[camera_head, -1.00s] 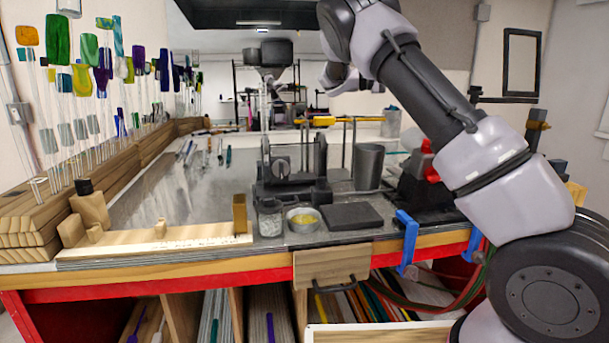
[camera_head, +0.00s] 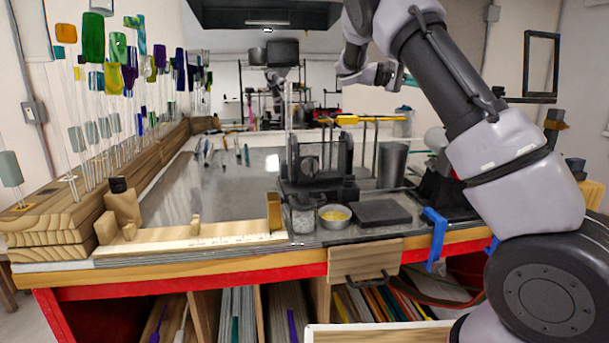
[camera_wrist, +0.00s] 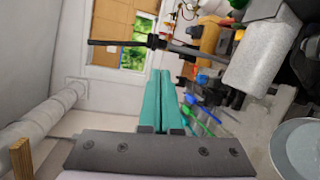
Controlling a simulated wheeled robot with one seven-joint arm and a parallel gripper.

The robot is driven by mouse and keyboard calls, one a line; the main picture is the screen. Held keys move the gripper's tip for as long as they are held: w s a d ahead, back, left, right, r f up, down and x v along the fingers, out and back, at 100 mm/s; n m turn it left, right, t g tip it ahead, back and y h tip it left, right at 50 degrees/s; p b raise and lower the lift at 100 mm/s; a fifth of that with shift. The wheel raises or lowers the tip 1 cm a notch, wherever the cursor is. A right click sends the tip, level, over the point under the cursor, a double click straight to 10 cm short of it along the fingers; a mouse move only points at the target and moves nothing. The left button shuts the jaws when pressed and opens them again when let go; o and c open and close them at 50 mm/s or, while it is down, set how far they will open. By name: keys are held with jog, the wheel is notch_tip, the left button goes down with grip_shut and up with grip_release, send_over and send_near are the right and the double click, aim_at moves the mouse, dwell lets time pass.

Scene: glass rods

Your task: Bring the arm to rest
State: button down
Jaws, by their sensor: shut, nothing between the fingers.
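My gripper (camera_wrist: 161,75) shows in the wrist view as two teal fingers side by side, shut with nothing between them. The fingers point away from the dark wrist plate, toward a wall with a window, and touch nothing that I can see. In the head view my arm rises at the right, bends at the top and is folded back above the far part of the bench. The gripper itself is mostly hidden behind the arm there.
The workbench (camera_head: 205,215) has a clear middle left. Thin glass rods with coloured tops (camera_head: 93,38) stand along its left side. A dark torch fixture (camera_head: 315,165), a metal cup (camera_head: 392,163) and a small bowl (camera_head: 334,217) stand nearer the arm.

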jog(key=s+d+f+y, duration=0.1)
jog(key=s+y, duration=0.2)
jog(key=s, duration=0.1)
jog(key=s+d+f+y, duration=0.1)
jog(key=s+f+y, duration=0.1)
jog(key=s, duration=0.3)
jog(key=s+d+f+m+t+y, duration=0.1)
jog(key=s+d+y, duration=0.1)
jog(key=s+y, duration=0.2)
jog(key=shift+s+d+f, duration=0.1)
jog(key=shift+s+f, duration=0.15)
jog(key=shift+s, duration=0.1)
jog(key=s+a+m+t+y, duration=0.2)
jog(key=s+a+t+y, duration=0.2)
jog(key=s+a, duration=0.3)
jog(key=s+a+r+m+t+y, duration=0.1)
jog(key=s+a+t+y, duration=0.3)
jog(key=s+a, duration=0.4)
jog(key=shift+s+m+y, duration=0.5)
jog(key=shift+s, duration=2.3)
